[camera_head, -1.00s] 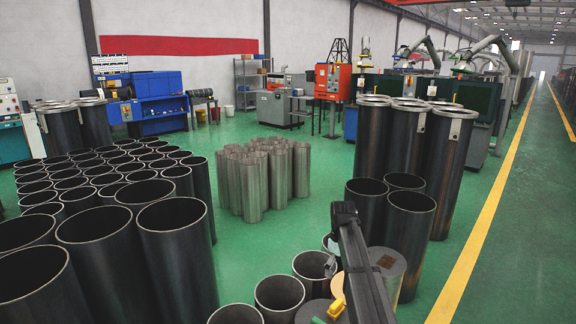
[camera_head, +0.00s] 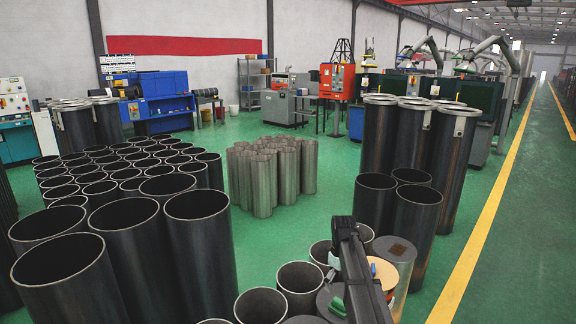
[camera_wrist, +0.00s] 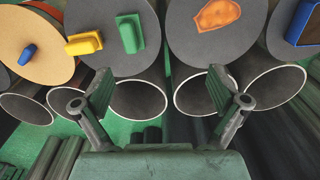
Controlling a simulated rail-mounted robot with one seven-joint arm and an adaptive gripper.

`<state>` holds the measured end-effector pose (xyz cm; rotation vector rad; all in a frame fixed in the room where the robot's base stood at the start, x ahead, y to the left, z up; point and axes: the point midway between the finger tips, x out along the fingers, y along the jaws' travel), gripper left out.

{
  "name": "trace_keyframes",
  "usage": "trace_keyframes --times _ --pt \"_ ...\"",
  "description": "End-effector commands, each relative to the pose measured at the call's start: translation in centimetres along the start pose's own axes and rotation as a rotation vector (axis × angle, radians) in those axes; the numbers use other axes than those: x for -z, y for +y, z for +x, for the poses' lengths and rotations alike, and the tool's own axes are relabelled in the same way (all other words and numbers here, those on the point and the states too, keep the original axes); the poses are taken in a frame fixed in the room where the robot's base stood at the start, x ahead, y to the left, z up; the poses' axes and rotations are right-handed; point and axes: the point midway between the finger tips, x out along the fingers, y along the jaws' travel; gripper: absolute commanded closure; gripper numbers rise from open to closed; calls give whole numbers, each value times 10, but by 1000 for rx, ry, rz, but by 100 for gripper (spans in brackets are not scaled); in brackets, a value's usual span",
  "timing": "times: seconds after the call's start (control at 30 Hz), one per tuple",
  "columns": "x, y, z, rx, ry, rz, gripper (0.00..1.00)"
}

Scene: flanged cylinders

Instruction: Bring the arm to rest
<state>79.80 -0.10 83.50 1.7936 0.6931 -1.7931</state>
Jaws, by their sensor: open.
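My gripper (camera_wrist: 160,98) is open in the wrist view, its two fingers wide apart with nothing between them. Beyond the fingers are upright cylinders with flat tops. A tan top (camera_wrist: 32,45) bears a blue piece (camera_wrist: 28,54). A grey top bears a yellow piece (camera_wrist: 84,44) and a green piece (camera_wrist: 129,33). Another grey top bears an orange piece (camera_wrist: 217,14). A blue piece (camera_wrist: 303,24) is at the right edge. In the head view my dark arm (camera_head: 358,275) reaches in at the bottom right of centre. The fingers cannot be made out there.
Open dark cylinders (camera_head: 120,225) crowd the left. Silver cylinders (camera_head: 262,178) stand mid-floor. Tall flanged cylinders (camera_head: 415,140) and lower dark ones (camera_head: 412,215) stand close right of my arm. Green floor is clear around the silver group and past the yellow line (camera_head: 490,220).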

Motion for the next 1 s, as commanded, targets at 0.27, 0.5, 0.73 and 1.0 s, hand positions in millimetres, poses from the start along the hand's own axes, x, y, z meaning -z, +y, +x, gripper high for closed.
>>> trace_keyframes --times 0.27,0.5,0.73,1.0 --pt "-50 -45 67 1 -2 166 3" --pt "-124 -112 142 0 -3 406 3" --pt "-193 -176 191 -2 0 643 3" --pt "-239 -217 246 28 -77 739 3"
